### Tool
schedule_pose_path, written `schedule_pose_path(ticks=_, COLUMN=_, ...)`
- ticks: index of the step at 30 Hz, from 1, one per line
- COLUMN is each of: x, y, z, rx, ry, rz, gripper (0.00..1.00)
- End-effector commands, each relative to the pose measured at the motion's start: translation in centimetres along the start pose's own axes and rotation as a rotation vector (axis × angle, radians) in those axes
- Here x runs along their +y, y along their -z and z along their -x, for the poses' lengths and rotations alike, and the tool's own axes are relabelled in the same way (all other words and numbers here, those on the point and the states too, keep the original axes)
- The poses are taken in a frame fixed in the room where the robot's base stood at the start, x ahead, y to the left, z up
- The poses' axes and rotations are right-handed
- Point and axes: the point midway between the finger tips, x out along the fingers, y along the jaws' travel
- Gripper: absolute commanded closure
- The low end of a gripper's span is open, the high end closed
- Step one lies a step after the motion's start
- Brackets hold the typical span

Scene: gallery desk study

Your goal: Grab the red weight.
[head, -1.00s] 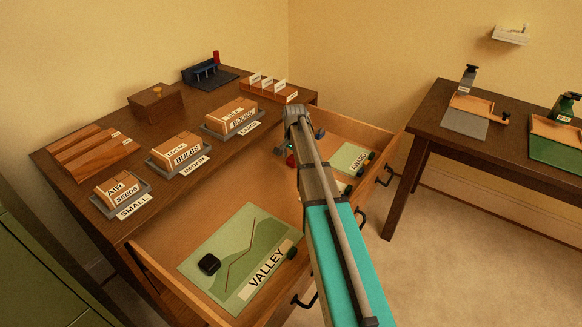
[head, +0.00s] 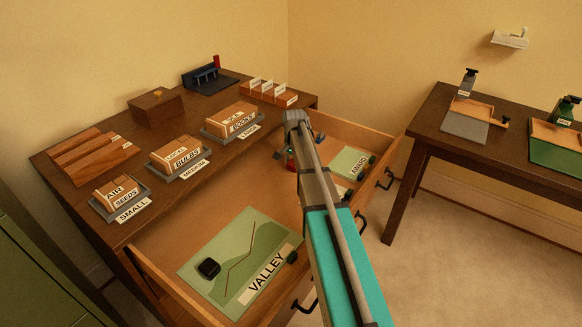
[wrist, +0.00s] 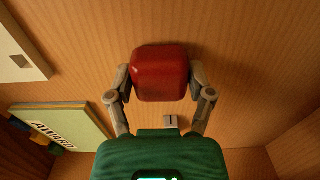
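The red weight (wrist: 160,72) is a rounded block that sits between my gripper's two fingers in the wrist view. My gripper (wrist: 160,80) is open around it, with one finger close along each side; any gap is too small to make out. In the head view my gripper (head: 299,147) is inside the open drawer (head: 178,243), and my arm hides most of the weight. Only a sliver of the red weight (head: 291,166) shows there, beside the arm.
In the drawer, a green VALLEY sheet (head: 232,281) bears a black weight (head: 208,268), and an AWARD sheet (head: 350,163) lies at the right. The drawer's walls surround my gripper. Labelled boxes stand on the desk (head: 140,223) above. A second table (head: 455,135) stands right.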

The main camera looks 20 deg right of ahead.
Motion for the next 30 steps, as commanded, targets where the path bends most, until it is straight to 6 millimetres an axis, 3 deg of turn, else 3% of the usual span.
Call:
schedule_pose_path(ticks=1, x=0.0, y=0.0, z=0.0, rx=0.0, ry=-0.001, rz=0.0, gripper=0.58)
schedule_pose_path(ticks=7, x=0.0, y=0.0, z=0.0, rx=0.0, ry=-0.001, rz=0.0, gripper=0.93)
schedule_pose_path(ticks=20, x=0.0, y=0.0, z=0.4, rx=0.0, ry=-0.001, rz=0.0, gripper=0.93)
schedule_pose_path(ticks=30, x=0.0, y=0.0, z=2.4, rx=0.0, ry=-0.001, rz=0.0, gripper=0.93)
